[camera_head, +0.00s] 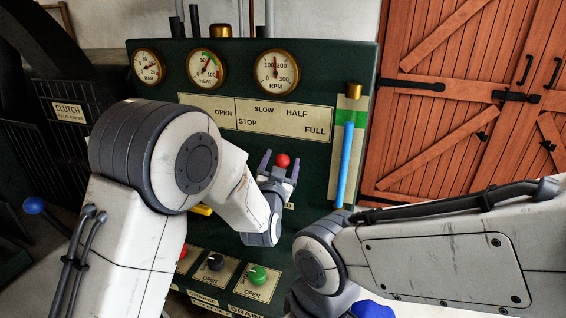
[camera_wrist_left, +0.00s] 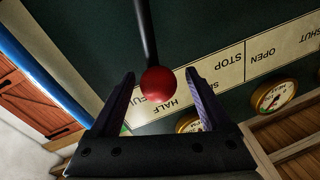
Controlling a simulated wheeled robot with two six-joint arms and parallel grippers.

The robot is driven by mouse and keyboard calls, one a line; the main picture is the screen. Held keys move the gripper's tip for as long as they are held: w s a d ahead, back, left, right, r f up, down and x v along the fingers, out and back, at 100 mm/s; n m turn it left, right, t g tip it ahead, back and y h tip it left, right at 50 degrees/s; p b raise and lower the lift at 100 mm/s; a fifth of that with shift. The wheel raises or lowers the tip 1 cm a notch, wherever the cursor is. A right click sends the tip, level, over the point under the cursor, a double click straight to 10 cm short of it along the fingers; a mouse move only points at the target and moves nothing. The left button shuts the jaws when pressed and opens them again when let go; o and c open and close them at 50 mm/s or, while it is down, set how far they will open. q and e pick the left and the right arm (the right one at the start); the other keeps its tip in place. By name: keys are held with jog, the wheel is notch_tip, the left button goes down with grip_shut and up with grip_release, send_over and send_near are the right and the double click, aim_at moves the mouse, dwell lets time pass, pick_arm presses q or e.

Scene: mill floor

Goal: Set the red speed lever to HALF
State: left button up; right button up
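The red ball knob of the speed lever (camera_head: 283,160) stands in front of the dark green panel, below the plate (camera_head: 280,118) marked STOP, SLOW, HALF and FULL. In the left wrist view the red knob (camera_wrist_left: 159,83) sits on a black shaft (camera_wrist_left: 147,30), over the plate between FULL and HALF; which mark it is set to I cannot tell. My left gripper (camera_head: 280,164) has its fingers on either side of the knob. In the left wrist view the left gripper (camera_wrist_left: 160,74) is open, with gaps beside the knob. My right gripper is out of view.
Gauges (camera_head: 276,72) line the panel top. A blue sight tube (camera_head: 343,160) stands right of the lever. Black (camera_head: 215,262) and green (camera_head: 257,275) knobs sit below. A blue ball handle (camera_head: 33,205) is at far left, wooden doors (camera_head: 470,100) at right.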

pick_arm(q)
jog(key=shift+s, duration=0.1)
jog(key=b+v, duration=0.2)
jog(key=v, duration=0.8)
jog(key=shift+s+b, duration=0.15)
jog(key=shift+b, duration=0.25)
